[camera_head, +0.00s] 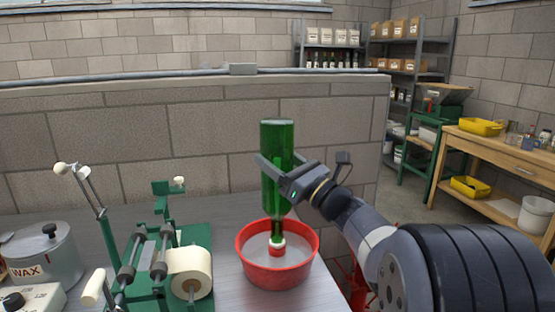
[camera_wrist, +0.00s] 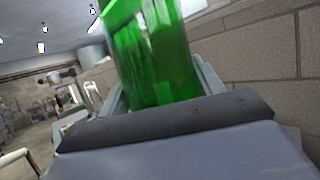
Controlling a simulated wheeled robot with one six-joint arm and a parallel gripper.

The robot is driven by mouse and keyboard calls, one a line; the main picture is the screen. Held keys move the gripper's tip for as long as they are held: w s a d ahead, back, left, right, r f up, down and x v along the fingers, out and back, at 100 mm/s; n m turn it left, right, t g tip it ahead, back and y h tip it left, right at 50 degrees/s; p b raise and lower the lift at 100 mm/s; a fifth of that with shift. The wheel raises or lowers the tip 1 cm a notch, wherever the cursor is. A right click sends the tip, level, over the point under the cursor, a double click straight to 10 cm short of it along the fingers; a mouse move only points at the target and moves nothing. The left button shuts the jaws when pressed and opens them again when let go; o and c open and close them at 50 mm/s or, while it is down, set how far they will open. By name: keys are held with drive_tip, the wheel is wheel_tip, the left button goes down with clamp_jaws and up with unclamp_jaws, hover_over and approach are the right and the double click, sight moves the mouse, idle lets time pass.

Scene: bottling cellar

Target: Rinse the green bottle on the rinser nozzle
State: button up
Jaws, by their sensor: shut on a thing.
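The green bottle (camera_head: 277,165) is upside down, its base up and its neck down, over a red basin (camera_head: 265,278). The rinser nozzle (camera_head: 277,244), a red and white piece in the middle of the basin, shows right under the bottle's neck. I cannot tell whether the mouth is around the nozzle or just above it. My gripper (camera_head: 277,175) is shut on the bottle's body from the right. In the wrist view the green bottle (camera_wrist: 155,55) stands between the two fingers and its lower part is hidden by the gripper's body.
A green labelling machine with a white roll (camera_head: 191,272) stands left of the basin. A wax pot (camera_head: 45,256) is at the far left. A block wall (camera_head: 210,145) rises behind the metal bench. A wooden table (camera_head: 500,150) with yellow trays is at the right.

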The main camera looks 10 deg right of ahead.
sight(277, 120)
drive_tip(key=shift+r+p, duration=0.45)
drive_tip(key=shift+r, duration=0.2)
idle(0.4)
drive_tip(key=shift+r+p, duration=1.6)
drive_tip(key=shift+r, duration=0.45)
drive_tip(key=shift+r, duration=0.1)
drive_tip(key=shift+r+p, duration=1.5)
drive_tip(key=shift+r, duration=0.35)
drive_tip(key=shift+r, duration=0.1)
drive_tip(key=shift+r, duration=0.2)
drive_tip(key=shift+r+p, duration=0.1)
drive_tip(key=shift+p, duration=0.55)
